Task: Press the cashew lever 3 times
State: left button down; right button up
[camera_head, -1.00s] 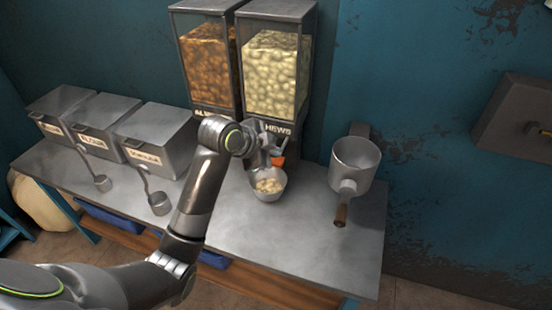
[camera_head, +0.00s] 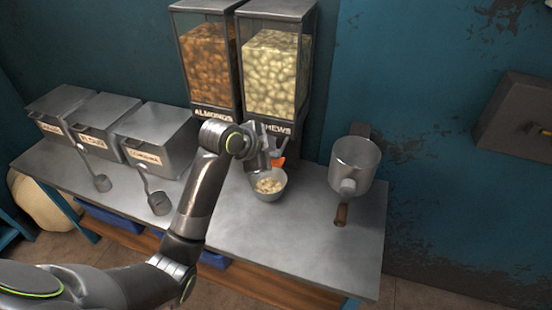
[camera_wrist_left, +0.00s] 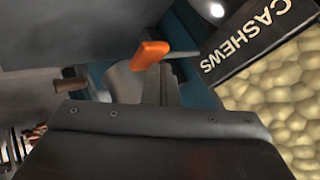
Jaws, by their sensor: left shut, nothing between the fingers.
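The cashew dispenser (camera_head: 276,72) stands at the back, its clear bin filled with pale nuts. Its CASHEWS label (camera_wrist_left: 250,38) shows in the left wrist view. The orange cashew lever (camera_head: 279,161) sticks out below the label; it also shows in the left wrist view (camera_wrist_left: 150,55), just beyond my fingers. My left gripper (camera_head: 272,158) is shut and empty, right at the lever; whether it touches cannot be told. A bowl (camera_head: 268,190) with cashews in it stands below the lever. My right gripper is not in view.
The almond dispenser (camera_head: 208,65) stands left of the cashews. Several lidded metal bins (camera_head: 158,138) with hanging scoops line the left of the metal table (camera_head: 300,240). A metal pot-like grinder (camera_head: 355,165) stands at right. The table's front right is clear.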

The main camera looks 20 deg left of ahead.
pick_arm(q)
jog(key=shift+f+b, duration=0.3)
jog(key=shift+f, duration=0.7)
dwell(0.8)
jog(key=shift+r, duration=0.1)
jog(key=shift+r+p, duration=1.65)
jog(key=shift+p, duration=0.45)
notch_tip(320, 180, up, 5)
jog(key=p, duration=0.5)
jog(key=shift+f, duration=0.1)
